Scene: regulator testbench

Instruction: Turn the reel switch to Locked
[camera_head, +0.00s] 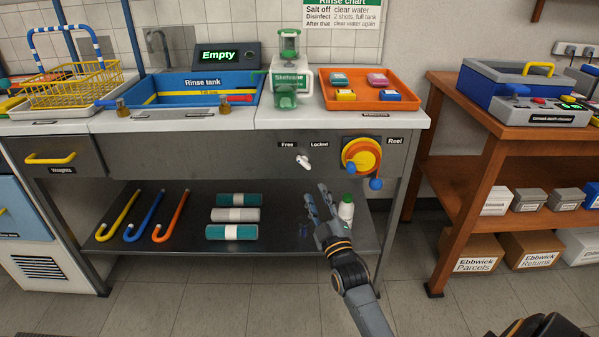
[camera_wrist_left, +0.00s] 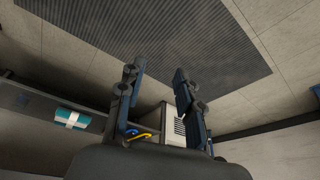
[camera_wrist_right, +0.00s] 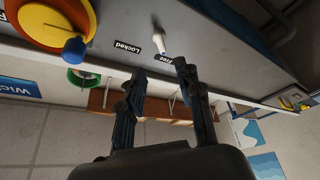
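The reel switch (camera_head: 303,161) is a small white lever on the grey front panel of the bench, between a "Free" label (camera_head: 287,145) on its left and a "Locked" label (camera_head: 319,144) on its right. My left gripper (camera_wrist_left: 158,72) is open and empty over the floor, outside the head view.
The orange-yellow reel (camera_head: 361,155) with blue knobs is right of the switch. The lower shelf (camera_head: 185,231) holds hooks, rolls and a white bottle (camera_head: 346,209) beside my right gripper. An orange tray (camera_head: 370,103) sits above. A wooden shelf unit (camera_head: 462,185) stands to the right.

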